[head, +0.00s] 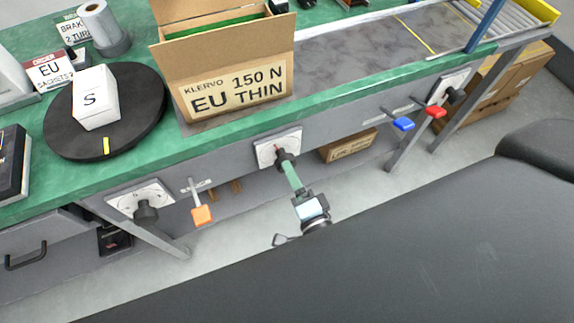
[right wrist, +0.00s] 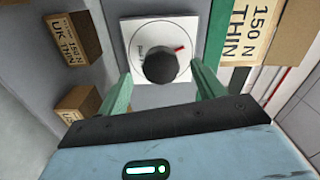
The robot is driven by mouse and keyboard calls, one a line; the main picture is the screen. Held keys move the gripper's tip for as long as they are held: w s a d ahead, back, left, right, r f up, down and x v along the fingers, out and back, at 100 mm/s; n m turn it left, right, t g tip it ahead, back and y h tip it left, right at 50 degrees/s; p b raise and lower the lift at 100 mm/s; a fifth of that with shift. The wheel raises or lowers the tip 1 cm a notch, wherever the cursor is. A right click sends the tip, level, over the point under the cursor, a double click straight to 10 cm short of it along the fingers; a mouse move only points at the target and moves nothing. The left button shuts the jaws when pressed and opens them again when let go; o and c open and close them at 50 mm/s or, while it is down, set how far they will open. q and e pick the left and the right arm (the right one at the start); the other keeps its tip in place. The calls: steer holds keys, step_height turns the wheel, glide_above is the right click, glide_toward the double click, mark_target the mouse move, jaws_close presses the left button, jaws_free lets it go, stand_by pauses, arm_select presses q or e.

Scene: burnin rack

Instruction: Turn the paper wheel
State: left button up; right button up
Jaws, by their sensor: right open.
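A black round knob (head: 285,155) sits on a white square dial plate (head: 264,149) on the bench's front panel. It also shows in the right wrist view as a black knob (right wrist: 160,67) with a red mark on its plate (right wrist: 140,30). The plate's lettering is too small to read, so I cannot tell if this is the paper wheel. My right gripper (head: 291,174) points at this knob. Its green fingers (right wrist: 162,76) are open, one on each side of the knob, with gaps visible. My left gripper is not in view.
Other knobs sit at the left (head: 146,211) and right (head: 455,95) of the panel. Orange (head: 202,215), blue (head: 403,124) and red (head: 436,111) levers stick out. A cardboard carton (head: 236,95) and a black turntable (head: 150,125) with a white box (head: 96,98) stand above.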

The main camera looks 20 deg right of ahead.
steer(key=s, duration=0.3)
steer(key=shift+s, duration=0.25)
stand_by(0.4)
